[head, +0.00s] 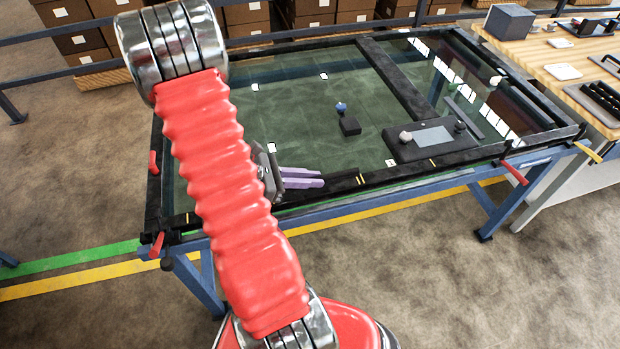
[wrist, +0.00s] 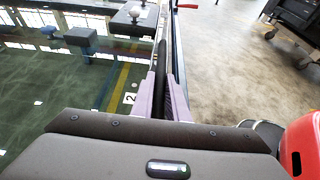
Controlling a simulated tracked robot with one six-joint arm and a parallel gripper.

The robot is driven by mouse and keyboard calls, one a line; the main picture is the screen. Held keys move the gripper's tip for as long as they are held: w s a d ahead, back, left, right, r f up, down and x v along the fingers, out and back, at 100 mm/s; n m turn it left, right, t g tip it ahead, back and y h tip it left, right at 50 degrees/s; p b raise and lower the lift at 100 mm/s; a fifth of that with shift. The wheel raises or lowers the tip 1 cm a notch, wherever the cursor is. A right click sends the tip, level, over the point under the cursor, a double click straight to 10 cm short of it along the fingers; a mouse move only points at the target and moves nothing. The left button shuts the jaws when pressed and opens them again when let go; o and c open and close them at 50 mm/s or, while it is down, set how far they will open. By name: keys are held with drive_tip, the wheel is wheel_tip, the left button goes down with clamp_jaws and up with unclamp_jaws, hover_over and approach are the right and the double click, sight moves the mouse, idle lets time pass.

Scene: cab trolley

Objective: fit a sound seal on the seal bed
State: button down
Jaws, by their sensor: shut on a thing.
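My gripper (head: 302,178) has purple fingers, low over the front left of the glass in the head view. In the wrist view the fingers (wrist: 164,98) are closed on a thin dark strip (wrist: 161,62), which may be a seal; its ends are hard to make out. In the head view the strip cannot be told from the black front rail (head: 400,170). The rail runs along the front of the glass, with pairs of yellow marks (head: 361,179). I cannot tell which stretch is the seal bed, nor whether the strip touches it.
On the glass (head: 300,110) stand a black block (head: 350,127) with a blue knob (head: 341,106) and a dark plate with a grey pad (head: 433,136). Red clamp handles (head: 515,173) stick out at the rails. A wooden bench (head: 545,60) on the right holds a tray of black rods (head: 602,96).

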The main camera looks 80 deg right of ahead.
drive_tip(key=shift+f, duration=1.2)
idle(0.4)
drive_tip(key=c, duration=1.6)
unclamp_jaws()
drive_tip(key=shift+c, duration=0.2)
drive_tip(key=v, duration=1.3)
drive_tip(key=shift+w+a+r, duration=0.1)
drive_tip(key=shift+w+a, duration=0.05)
drive_tip(key=shift+w, duration=0.2)
